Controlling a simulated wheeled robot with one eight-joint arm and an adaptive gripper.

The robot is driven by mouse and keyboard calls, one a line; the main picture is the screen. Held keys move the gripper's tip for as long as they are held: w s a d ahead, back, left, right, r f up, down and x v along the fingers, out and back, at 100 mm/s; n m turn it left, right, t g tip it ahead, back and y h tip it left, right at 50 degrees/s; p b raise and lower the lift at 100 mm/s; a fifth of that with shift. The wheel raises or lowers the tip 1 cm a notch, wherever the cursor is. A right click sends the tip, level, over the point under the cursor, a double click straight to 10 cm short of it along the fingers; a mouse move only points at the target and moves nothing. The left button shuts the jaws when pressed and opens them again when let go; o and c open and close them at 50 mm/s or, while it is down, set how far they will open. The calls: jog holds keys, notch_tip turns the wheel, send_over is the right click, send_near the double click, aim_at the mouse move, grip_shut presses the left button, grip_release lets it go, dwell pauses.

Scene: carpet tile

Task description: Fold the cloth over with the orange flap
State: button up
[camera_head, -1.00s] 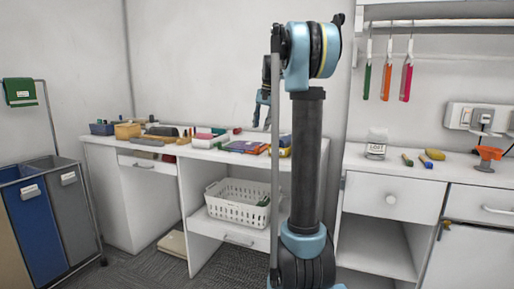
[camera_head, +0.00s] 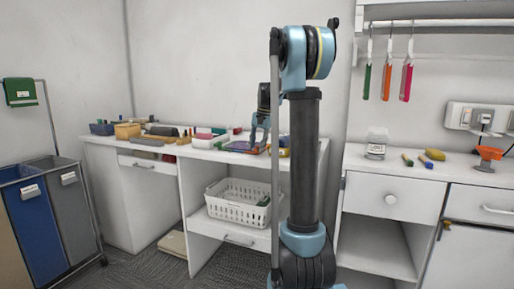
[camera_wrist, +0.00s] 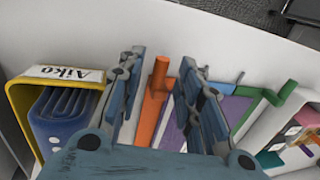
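The cloth (camera_head: 238,147) lies on the white counter, showing purple with a reddish edge in the head view. In the wrist view its purple part (camera_wrist: 234,108) shows right of my right finger. An orange strip (camera_wrist: 149,118), which looks like the flap, shows between my fingers, with an upright orange-red piece (camera_wrist: 160,76) at its far end. My gripper (camera_wrist: 161,68) is open with its fingers on either side of the orange strip; it also shows in the head view (camera_head: 260,146), low over the cloth. I cannot tell whether the fingertips touch it. My right finger hides part of the cloth.
A yellow holder (camera_wrist: 18,100) labelled Aiko, with a blue item in it, stands close on the left in the wrist view. A white basket (camera_head: 237,203) sits on the shelf below. Several items crowd the counter's left.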

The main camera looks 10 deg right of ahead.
jog(key=shift+c, duration=0.6)
grip_shut()
jog(key=shift+d+r, duration=0.1)
jog(key=shift+d, duration=0.05)
